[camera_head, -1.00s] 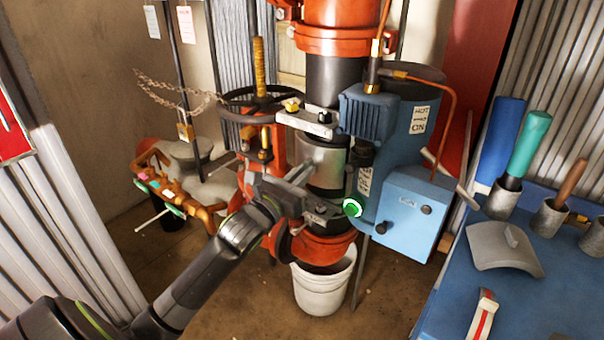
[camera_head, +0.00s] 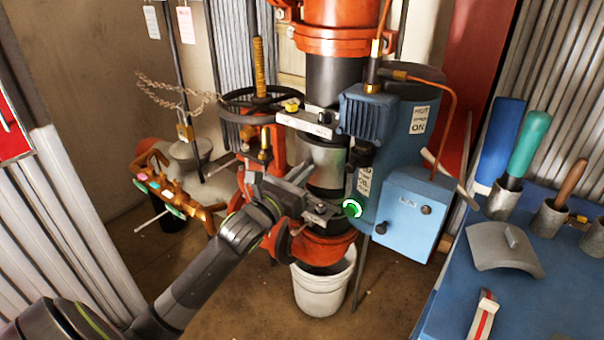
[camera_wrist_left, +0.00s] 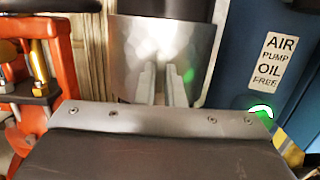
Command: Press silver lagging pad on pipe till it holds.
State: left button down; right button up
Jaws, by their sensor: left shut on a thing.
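The silver lagging pad (camera_head: 328,153) is a curved metallic sheet against the front of the dark upright pipe (camera_head: 330,84), between the clamp bars. My left gripper (camera_head: 308,177) is in front of it, reaching in from the lower left. In the left wrist view, the pad (camera_wrist_left: 160,55) is straight ahead and the two fingers (camera_wrist_left: 163,84) stand close together against its face. The gripper is shut on the pad; its grip part is mostly hidden between the fingers. I cannot tell whether the pad's whole back touches the pipe. My right gripper is not in view.
A blue pump unit (camera_head: 410,208) with a green-lit button (camera_head: 352,208) stands close right of the pipe. A handwheel (camera_head: 262,97) is at its left. A white bucket (camera_head: 322,288) stands below. Another grey curved pad (camera_head: 490,258) lies on the blue bench (camera_head: 440,310).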

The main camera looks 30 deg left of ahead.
pick_arm(q)
jog(key=shift+w, duration=0.35)
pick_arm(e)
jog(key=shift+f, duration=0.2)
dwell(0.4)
pick_arm(q)
jog(key=shift+r, duration=0.1)
jog(key=c, duration=1.5)
grip_release()
jog(key=shift+o, duration=0.2)
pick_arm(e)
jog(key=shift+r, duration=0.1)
pick_arm(q)
jog(key=s+a+f, duration=0.1)
jog(key=s+f, duration=0.1)
jog(key=s, duration=1.5)
jog(key=shift+a+f, duration=0.15)
jog(key=shift+f, duration=0.2)
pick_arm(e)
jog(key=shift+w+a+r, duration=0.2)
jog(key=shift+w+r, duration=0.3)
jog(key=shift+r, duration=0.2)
